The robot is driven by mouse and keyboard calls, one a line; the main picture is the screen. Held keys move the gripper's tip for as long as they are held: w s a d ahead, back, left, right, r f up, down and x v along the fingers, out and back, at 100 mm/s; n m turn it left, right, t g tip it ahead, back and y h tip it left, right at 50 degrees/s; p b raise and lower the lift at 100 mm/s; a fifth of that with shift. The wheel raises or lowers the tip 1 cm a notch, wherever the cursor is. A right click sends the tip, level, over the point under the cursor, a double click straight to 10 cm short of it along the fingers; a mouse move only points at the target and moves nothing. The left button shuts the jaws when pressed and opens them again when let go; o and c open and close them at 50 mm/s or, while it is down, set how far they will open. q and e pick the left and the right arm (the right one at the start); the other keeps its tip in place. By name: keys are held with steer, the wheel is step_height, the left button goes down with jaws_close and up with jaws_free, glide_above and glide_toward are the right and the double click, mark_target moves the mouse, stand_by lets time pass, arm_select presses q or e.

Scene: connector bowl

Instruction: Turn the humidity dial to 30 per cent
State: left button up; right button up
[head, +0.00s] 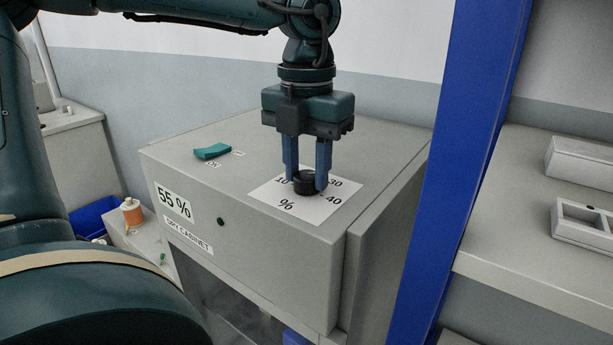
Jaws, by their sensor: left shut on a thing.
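The humidity dial (304,186) is a small black round knob on top of the grey dry cabinet (250,240). It sits on a white scale card (287,204) printed with a per cent sign and numbers; 30 and 40 show on its right side, and a number at the left is partly covered. My left gripper (307,184) points straight down, with its two blue fingers on either side of the dial, shut on it. The fingers hide part of the dial and card, and I cannot make out a pointer mark. My right gripper is not in view.
A teal switch (212,151) marked ON lies on the cabinet top, left of the card. A blue post (452,150) stands close to the right. A shelf with grey trays (583,222) is beyond it. A blue bin (96,217) and an orange-white bottle (132,212) are at left.

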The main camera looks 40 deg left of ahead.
mark_target(306, 174)
arm_select(q)
steer(key=shift+n+b, duration=0.4)
steer(key=shift+n, duration=0.5)
steer(key=o, duration=1)
steer(key=shift+c, duration=0.2)
step_height(306, 174, up, 13)
steer(key=p, duration=0.1)
steer(key=shift+r, duration=0.1)
